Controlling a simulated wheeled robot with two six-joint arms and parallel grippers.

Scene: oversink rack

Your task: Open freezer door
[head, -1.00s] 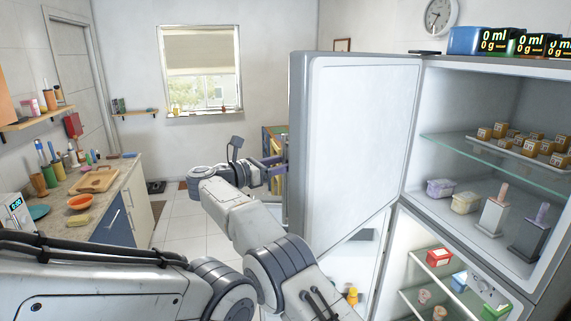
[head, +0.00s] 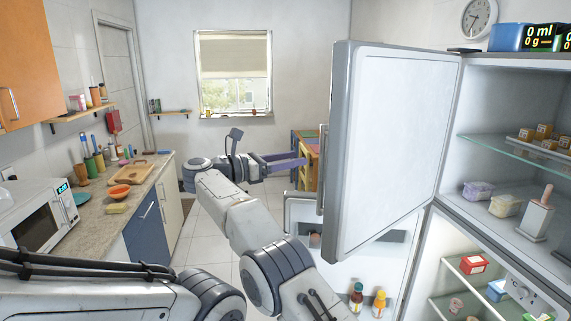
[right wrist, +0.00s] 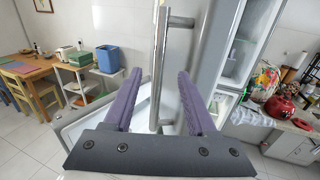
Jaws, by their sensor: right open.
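The upper door (head: 395,150) of the tall fridge-freezer stands swung wide open, its white inner face toward me. Its vertical bar handle (head: 322,170) is on the left edge; it also shows in the right wrist view (right wrist: 161,70). My right gripper (head: 301,159) is open and empty, just left of the handle with a small gap. In the right wrist view its purple fingers (right wrist: 158,72) flank the bar in the picture, the bar beyond them. The open upper compartment (head: 478,120) holds tubs and an ice-pop mould. My left gripper is not in view.
The lower door (head: 302,209) is also open, with bottles (head: 379,301) in it, below the upper door. A counter (head: 140,187) with a microwave (head: 38,215) stands on the left. Tiled floor (head: 205,240) lies clear between. A table (right wrist: 30,72) is behind.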

